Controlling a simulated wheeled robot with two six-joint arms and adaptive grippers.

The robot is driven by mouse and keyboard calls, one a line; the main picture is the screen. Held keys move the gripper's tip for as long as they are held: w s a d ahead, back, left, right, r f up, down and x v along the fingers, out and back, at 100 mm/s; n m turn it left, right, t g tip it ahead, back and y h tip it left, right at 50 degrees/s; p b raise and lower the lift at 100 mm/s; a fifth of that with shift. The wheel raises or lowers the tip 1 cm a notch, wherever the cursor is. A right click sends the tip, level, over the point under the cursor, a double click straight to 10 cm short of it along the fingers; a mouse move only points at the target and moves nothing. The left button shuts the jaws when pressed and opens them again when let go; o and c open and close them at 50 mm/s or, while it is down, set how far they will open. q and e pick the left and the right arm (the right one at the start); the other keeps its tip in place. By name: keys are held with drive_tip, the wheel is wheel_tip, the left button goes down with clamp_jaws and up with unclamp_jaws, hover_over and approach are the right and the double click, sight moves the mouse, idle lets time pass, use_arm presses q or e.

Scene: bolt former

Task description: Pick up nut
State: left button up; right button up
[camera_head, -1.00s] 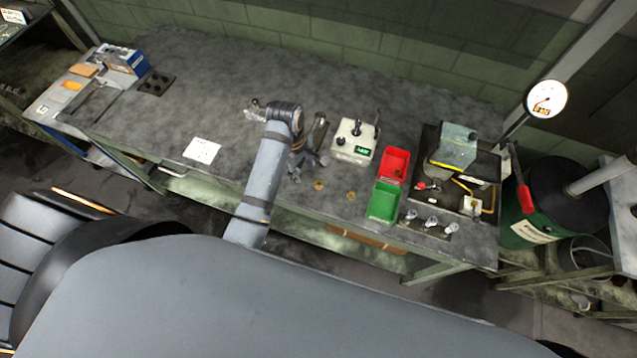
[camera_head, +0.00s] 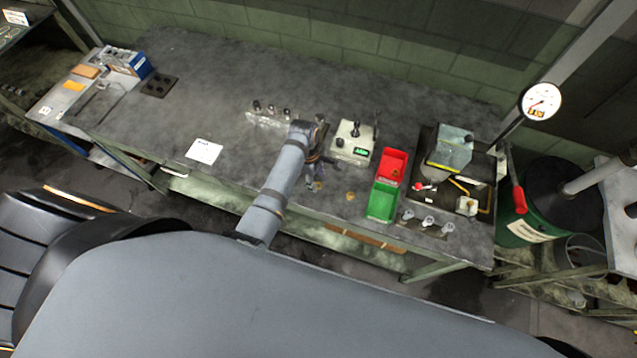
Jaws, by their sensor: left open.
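A small brass-coloured nut (camera_head: 350,196) lies on the grey workbench (camera_head: 220,110), near its front edge. My left gripper (camera_head: 315,183) points down just to the left of it, low over the bench. It is open. A second brass-coloured piece at its fingertips is mostly hidden by the fingers, and I cannot tell whether they touch it. My right gripper is out of view.
A control box (camera_head: 354,141) with a lever stands behind the nut. To the right are a red bin (camera_head: 391,168), a green bin (camera_head: 382,202) and a machine (camera_head: 450,150). A rack (camera_head: 268,117) stands behind my arm; a white paper (camera_head: 204,151) lies left.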

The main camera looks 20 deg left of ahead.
use_arm(q)
drive_tip(key=shift+d+f, duration=0.15)
drive_tip(key=shift+f, duration=1.05)
clamp_jaws()
drive_tip(key=shift+r, duration=0.1)
drive_tip(key=shift+w+r, duration=0.1)
drive_tip(key=shift+r, duration=0.45)
drive_tip(key=s+a+r+b, duration=0.3)
drive_tip(key=s+r, duration=0.8)
drive_tip(key=s, duration=0.2)
drive_tip(key=shift+s+a+r+b, duration=0.3)
drive_tip(key=shift+s+a+r, duration=0.05)
drive_tip(key=shift+a+r, duration=0.05)
